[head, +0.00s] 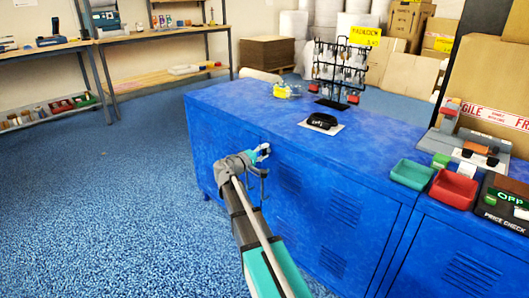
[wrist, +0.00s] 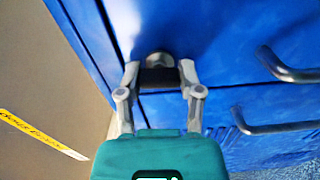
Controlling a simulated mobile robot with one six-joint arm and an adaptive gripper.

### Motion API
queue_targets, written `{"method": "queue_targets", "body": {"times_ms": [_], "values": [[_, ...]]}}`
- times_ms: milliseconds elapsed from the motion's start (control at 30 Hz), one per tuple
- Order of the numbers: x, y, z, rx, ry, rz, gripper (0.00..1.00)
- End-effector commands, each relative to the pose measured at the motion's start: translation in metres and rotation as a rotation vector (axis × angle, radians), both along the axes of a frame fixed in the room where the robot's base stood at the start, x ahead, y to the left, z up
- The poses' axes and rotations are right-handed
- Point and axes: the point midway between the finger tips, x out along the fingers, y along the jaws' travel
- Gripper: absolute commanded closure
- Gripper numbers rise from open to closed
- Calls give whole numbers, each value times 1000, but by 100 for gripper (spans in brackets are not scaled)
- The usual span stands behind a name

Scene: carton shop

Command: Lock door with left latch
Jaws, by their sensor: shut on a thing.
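My gripper (head: 262,152) is at the upper front of the blue metal cabinet (head: 262,106), near the seam between two doors. In the wrist view my gripper (wrist: 160,76) has its two fingers shut on a small latch (wrist: 159,57), with a rounded grey metal part showing beyond a dark part between the fingertips. The latch sits on the blue front close to the cabinet's top edge. In the head view my gripper and arm hide most of the latch and part of the left door. I cannot tell how far the latch is turned.
Two bent metal door handles, one (wrist: 290,68) and another (wrist: 268,122), stick out beside my gripper. A dark display rack (head: 338,75), a black item on a white card (head: 321,121), a green tray (head: 411,174) and a red tray (head: 453,188) stand on top. Floor at left is clear.

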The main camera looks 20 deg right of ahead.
Motion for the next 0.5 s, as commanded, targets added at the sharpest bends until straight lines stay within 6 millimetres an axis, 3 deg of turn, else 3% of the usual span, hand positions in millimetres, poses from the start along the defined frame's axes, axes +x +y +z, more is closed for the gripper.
{"method": "queue_targets", "body": {"times_ms": [500], "values": [[2,2,0,-32,88,6,100]]}}
